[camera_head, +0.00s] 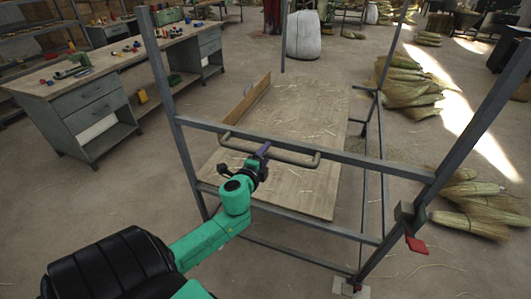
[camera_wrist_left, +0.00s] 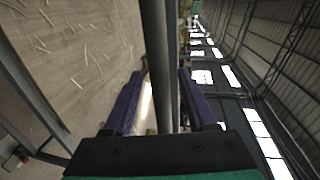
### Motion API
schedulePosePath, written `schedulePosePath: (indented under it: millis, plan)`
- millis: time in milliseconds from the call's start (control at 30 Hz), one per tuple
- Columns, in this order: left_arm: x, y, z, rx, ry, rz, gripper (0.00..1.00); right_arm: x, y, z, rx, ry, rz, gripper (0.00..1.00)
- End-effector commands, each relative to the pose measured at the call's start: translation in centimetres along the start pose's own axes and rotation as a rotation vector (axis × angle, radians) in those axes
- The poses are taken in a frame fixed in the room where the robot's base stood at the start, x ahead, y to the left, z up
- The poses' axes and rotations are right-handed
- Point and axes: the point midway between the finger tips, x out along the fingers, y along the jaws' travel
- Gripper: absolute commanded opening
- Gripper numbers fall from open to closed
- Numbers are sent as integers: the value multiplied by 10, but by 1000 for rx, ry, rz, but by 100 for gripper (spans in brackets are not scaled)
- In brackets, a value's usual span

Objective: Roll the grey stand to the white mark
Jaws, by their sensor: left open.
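The grey stand (camera_head: 300,153) is a metal frame with tall posts and a straw-strewn wooden board (camera_head: 300,110) as its deck. In the left wrist view, a dark bar (camera_wrist_left: 160,60) runs between the two spread purple fingers of the gripper (camera_wrist_left: 163,85), which is open. A small whitish patch (camera_head: 345,289) shows at the stand's near right foot; I cannot tell whether it is the mark. My right gripper is out of view.
A red lever (camera_head: 417,245) sits on the stand's right post. A workbench (camera_head: 95,85) with drawers stands at the left. Broom-straw bundles (camera_head: 475,205) lie on the right, with more behind (camera_head: 405,85). A white sack (camera_head: 303,35) stands at the back.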

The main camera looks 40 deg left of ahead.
Motion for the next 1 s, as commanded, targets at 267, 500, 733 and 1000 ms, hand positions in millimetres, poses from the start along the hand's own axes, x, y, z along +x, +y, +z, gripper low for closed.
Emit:
schedulePosePath:
  millis: [267, 500, 733, 1000]
  plan:
    - [6, 1, 0, 0, 0, 1, 57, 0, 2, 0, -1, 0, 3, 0]
    - [6, 1, 0, 0, 0, 1, 0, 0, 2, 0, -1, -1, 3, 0]
    - [5, 1, 0, 0, 0, 1, 0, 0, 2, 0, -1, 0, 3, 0]
    - [5, 1, 0, 0, 1, 2, 0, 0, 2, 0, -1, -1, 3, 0]
